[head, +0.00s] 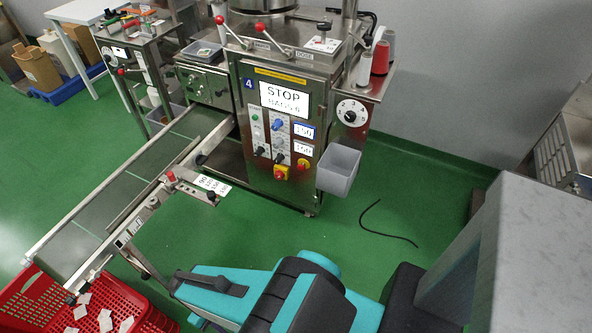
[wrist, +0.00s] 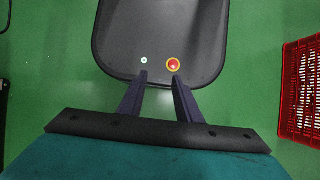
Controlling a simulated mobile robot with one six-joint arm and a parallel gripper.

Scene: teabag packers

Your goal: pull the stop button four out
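The machine (head: 250,130) marked with a blue 4 stands at the centre of the head view. Its screen (head: 284,98) reads STOP. Low on its front panel is a red mushroom button on a yellow box (head: 281,173); whether it is pressed in or out is too small to tell. My gripper (wrist: 161,78) shows in the wrist view with its two dark fingers apart and nothing between them. It points over a dark rounded surface, apparently my own base, bearing a small red button with a yellow ring. It is away from the machine's panel.
A grey bin (head: 338,170) hangs right of the panel. A conveyor (head: 125,190) runs from the machine to the lower left, ending by a red crate (head: 150,318). A black cable (head: 375,225) lies on the green floor. The floor before the panel is mostly free.

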